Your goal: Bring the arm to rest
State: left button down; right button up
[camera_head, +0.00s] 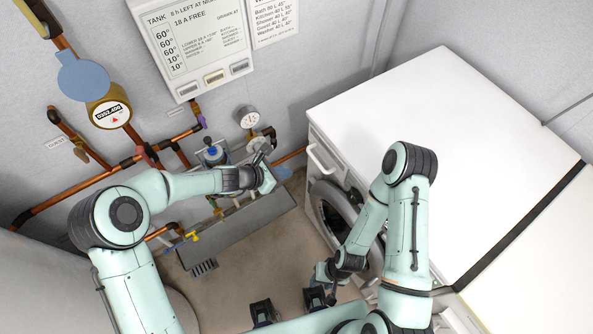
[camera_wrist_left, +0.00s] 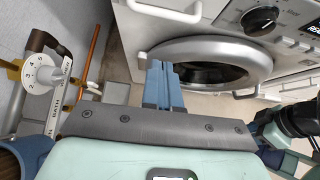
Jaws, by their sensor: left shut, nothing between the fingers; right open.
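My left gripper (camera_head: 263,152) is at the end of the left arm, raised near the wall pipes and the small round gauge (camera_head: 248,117). In the left wrist view its two blue-grey fingers (camera_wrist_left: 163,82) are together with nothing between them. Behind them in that view is the round door of the washing machine (camera_wrist_left: 210,48). My right gripper (camera_head: 326,290) hangs low in front of the washing machine (camera_head: 325,150), beside its round door. It is small and partly hidden by my own arm, and it is open with nothing visible in it.
A grey trough (camera_head: 240,232) runs along the wall below copper pipes (camera_head: 75,190) with valves. A round meter (camera_head: 110,115) and a white tank panel (camera_head: 195,40) are on the wall. The white machine top (camera_head: 440,120) at right is bare. Brown floor (camera_head: 240,285) lies below.

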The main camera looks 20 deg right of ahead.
pick_arm(q)
jog(key=v, duration=0.3)
jog(key=shift+s+a+r, duration=0.1)
jog(key=shift+a+r, duration=0.05)
jog(key=shift+a, duration=0.05)
jog(key=s+a+f+m+g+y, duration=0.2)
jog(key=s+a+f+m, duration=0.2)
jog(key=s+a+f, duration=0.4)
jog(key=s+a+f+m+g+y, duration=0.1)
jog(key=s+a+f+m+y, duration=0.35)
jog(key=f, duration=0.45)
jog(key=s+a+f+m, duration=0.1)
jog(key=s+a+m, duration=0.1)
jog(key=s, duration=0.3)
jog(key=s+a+f+m, duration=0.1)
jog(key=s+f+m, duration=0.1)
jog(key=s+m, duration=0.2)
jog(key=s+a+f+m+g, duration=0.1)
jog(key=s+a+f+m, duration=0.1)
jog(key=s, duration=0.5)
jog(key=shift+s+a+m+h, duration=0.3)
jog(key=shift+m+h, duration=0.05)
jog(key=shift+m, duration=0.3)
jog(key=shift+d, duration=0.1)
